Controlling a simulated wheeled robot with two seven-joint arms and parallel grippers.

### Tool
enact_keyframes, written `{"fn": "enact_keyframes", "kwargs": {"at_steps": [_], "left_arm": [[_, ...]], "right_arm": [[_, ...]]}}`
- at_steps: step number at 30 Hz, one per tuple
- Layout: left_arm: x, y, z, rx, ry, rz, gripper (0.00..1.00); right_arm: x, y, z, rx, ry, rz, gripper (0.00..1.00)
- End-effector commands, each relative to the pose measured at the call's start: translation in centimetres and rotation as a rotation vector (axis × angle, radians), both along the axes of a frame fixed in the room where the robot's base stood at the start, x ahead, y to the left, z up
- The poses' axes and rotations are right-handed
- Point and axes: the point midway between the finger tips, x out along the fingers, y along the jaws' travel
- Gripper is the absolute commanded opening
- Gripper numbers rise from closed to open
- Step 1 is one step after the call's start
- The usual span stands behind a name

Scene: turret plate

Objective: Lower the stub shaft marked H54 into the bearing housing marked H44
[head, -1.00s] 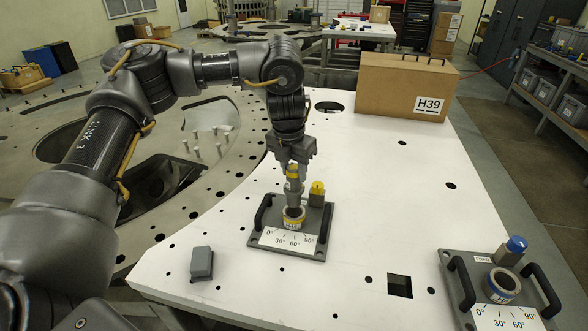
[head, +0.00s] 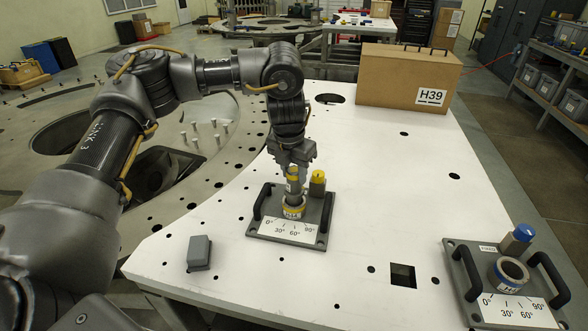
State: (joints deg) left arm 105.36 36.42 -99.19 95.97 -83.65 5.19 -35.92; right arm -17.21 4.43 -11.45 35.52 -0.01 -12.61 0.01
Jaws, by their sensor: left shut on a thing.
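My left gripper (head: 293,166) is shut on the grey stub shaft (head: 294,188), which has a yellow band and stands upright. The shaft's lower end is at the mouth of the yellow-banded bearing housing (head: 292,212), apparently inside its ring; how deep I cannot tell. This housing sits on a grey plate with two black handles and an angle scale. The markings on the shaft and this housing are too small to read. A second, blue-labelled housing (head: 509,272) sits open and empty on a similar plate at the lower right. My right gripper is not in view.
A yellow-topped grey block (head: 317,184) stands close beside the shaft, right of the gripper. A blue-topped block (head: 517,239) stands by the other housing. A small grey box (head: 199,252) lies at left. A cardboard case marked H39 (head: 406,78) stands at the back.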

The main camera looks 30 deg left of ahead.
Motion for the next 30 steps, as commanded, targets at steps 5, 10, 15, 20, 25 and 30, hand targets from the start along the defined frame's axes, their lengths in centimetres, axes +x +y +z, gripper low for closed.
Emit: {"fn": "enact_keyframes", "kwargs": {"at_steps": [5, 10, 15, 20, 25, 30], "left_arm": [[0.0, 0.0, -1.0, -0.001, -0.001, 0.000, 0.00], [0.0, 0.0, -1.8, -0.001, 0.000, 0.000, 0.00], [0.1, 0.0, -2.4, 0.000, -0.002, 0.000, 0.00], [0.1, 0.0, -2.7, -0.001, -0.002, 0.000, 0.00], [0.1, 0.0, -2.7, -0.001, -0.002, 0.000, 0.00], [0.0, 0.0, -2.7, -0.001, -0.002, 0.000, 0.00]], "right_arm": [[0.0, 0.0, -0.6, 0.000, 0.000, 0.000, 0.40], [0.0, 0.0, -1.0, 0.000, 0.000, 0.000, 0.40], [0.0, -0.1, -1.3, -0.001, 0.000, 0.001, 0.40], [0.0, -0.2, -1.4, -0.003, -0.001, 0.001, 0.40], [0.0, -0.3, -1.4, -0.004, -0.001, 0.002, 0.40], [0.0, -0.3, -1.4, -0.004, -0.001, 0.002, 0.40]]}}
